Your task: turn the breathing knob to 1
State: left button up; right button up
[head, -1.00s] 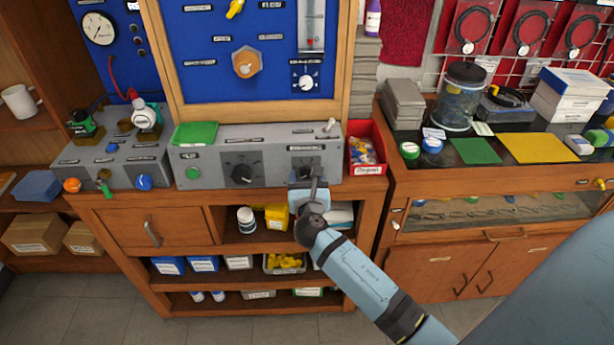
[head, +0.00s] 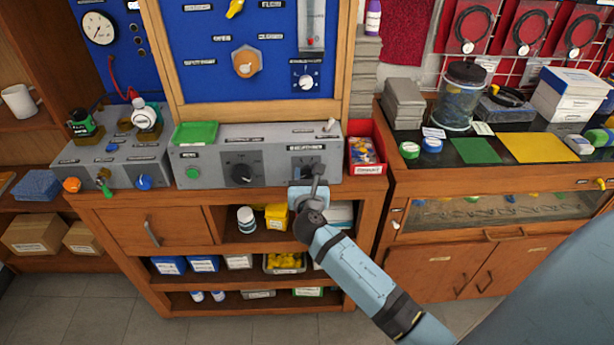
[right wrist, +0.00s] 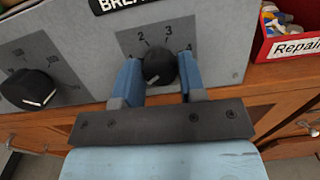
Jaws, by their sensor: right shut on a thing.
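The breathing knob (right wrist: 160,67) is a round black knob on a grey panel (right wrist: 215,52), with the numbers 1 to 4 around its upper side. In the right wrist view my right gripper (right wrist: 157,80) has its two blue fingers on either side of the knob, shut on it. The left finger partly covers the 1. I cannot tell clearly which number the knob points to. In the head view the right gripper (head: 311,180) is at the right end of the grey control box (head: 270,160) and largely hides the knob. My left gripper is not in view.
Another black knob (head: 242,173) sits to the left on the same box. A red bin (head: 369,169) labelled Repair stands close on the right. A green tray (head: 195,133) lies on the box top. Open shelves with small boxes are below.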

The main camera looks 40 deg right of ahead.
jog(key=m, duration=0.4)
jog(key=shift+g+h+b, duration=0.3)
jog(key=m+g, duration=0.1)
jog(key=m, duration=0.5)
jog(key=shift+m+h+b, duration=0.3)
jog(key=shift+h+b, duration=0.05)
jog(key=shift+h, duration=0.05)
jog(key=o, duration=0.9)
jog(key=shift+s, duration=0.1)
